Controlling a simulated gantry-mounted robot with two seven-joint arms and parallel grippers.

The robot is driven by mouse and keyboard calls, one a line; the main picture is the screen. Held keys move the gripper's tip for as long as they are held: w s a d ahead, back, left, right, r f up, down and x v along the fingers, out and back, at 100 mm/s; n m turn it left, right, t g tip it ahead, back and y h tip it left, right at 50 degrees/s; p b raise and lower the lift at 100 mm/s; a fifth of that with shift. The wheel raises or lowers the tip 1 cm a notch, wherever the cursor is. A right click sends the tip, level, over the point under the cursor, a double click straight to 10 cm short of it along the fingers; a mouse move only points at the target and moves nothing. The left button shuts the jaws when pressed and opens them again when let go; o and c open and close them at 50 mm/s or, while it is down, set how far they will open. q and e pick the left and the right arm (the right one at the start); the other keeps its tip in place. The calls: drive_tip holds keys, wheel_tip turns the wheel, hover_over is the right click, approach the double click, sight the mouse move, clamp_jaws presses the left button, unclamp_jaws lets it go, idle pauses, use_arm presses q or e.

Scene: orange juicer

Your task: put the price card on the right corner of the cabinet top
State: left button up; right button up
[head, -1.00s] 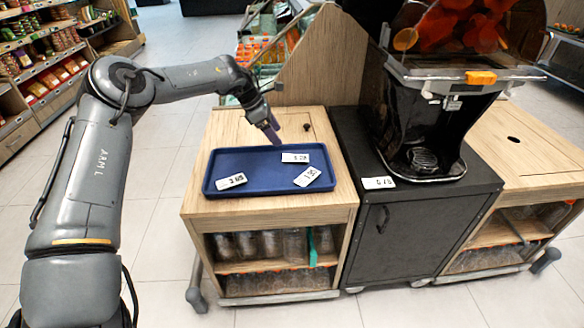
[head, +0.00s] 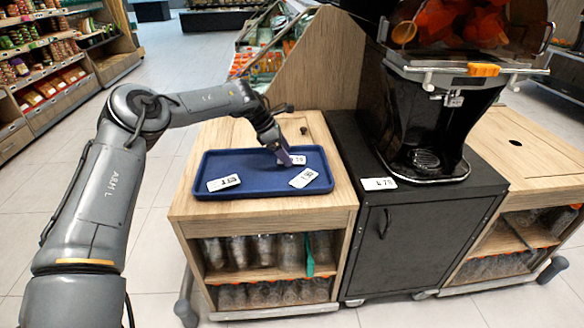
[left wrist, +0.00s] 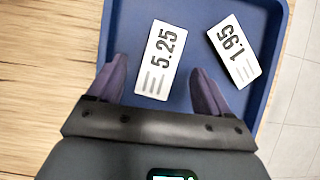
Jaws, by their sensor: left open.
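Three white price cards lie flat in a blue tray (head: 262,188): one at the left (head: 223,183), one at the front right (head: 303,179) and one at the back (head: 299,159). My left gripper (head: 284,160) is open, pointing down at the back card and partly covering it. In the left wrist view, a card reading 5.25 (left wrist: 160,60) lies between the two purple fingers (left wrist: 158,72), apart from both. A card reading 1.95 (left wrist: 234,50) lies right of them. Another card (head: 379,184) lies on the black cabinet top (head: 452,196), at its front left. My right gripper is not in view.
A juicer (head: 430,125) stands on the black cabinet. A second wooden cabinet (head: 530,175) at the right has a largely clear top. A wooden panel (head: 325,60) rises behind the tray.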

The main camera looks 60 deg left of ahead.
use_arm(q)
drive_tip(key=shift+b+x, duration=0.35)
drive_tip(key=shift+x, duration=0.7)
drive_tip(key=shift+c, duration=0.5)
drive_tip(key=c, duration=1.2)
